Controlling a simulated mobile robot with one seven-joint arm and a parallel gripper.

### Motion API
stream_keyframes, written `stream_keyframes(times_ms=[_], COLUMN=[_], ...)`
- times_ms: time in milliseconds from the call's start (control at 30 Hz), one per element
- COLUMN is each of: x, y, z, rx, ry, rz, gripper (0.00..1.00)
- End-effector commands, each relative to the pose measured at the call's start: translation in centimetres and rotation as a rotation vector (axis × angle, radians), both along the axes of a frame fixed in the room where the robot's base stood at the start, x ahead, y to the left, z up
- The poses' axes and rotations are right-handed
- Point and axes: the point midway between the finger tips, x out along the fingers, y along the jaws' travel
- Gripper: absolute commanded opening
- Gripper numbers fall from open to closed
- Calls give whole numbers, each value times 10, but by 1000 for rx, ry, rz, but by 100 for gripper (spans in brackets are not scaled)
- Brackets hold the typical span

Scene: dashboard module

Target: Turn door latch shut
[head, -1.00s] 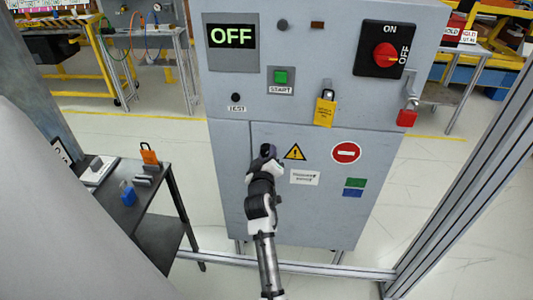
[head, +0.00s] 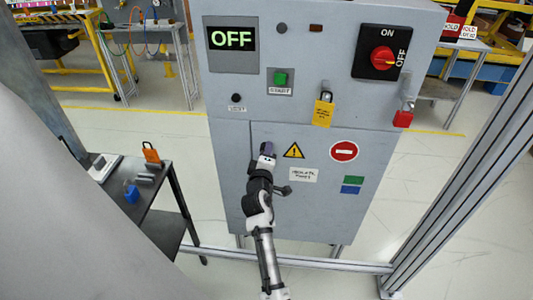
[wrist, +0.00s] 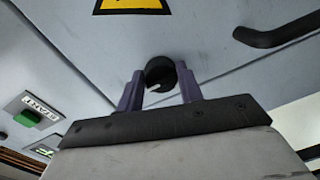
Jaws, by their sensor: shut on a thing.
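The door latch is a round black knob (wrist: 160,70) with a pale mark, on the grey cabinet door (head: 310,215). In the wrist view it sits between the two purple fingers of my gripper (wrist: 161,88), which are shut on it from both sides. In the head view my gripper (head: 267,150) is at the door's upper left, left of the yellow warning triangle (head: 293,151). There my gripper hides the latch. The warning triangle also shows at the top of the wrist view (wrist: 133,5).
A black handle (wrist: 280,32) juts from the door near the latch in the wrist view. Above the door are the OFF display (head: 232,38), green start button (head: 281,78) and red rotary switch (head: 382,58). A dark side table (head: 150,205) with small items stands left.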

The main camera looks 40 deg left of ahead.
Motion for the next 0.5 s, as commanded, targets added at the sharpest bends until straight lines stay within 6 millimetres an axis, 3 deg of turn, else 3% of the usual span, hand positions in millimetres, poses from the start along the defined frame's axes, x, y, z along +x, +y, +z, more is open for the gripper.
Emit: stream_keyframes(times_ms=[367,400,500], x=[0,0,0], y=[0,0,0], z=[0,0,0], rx=[-6,-6,-6], ry=[-5,-5,-3], rz=[-1,-1,-1], gripper=[14,39,52])
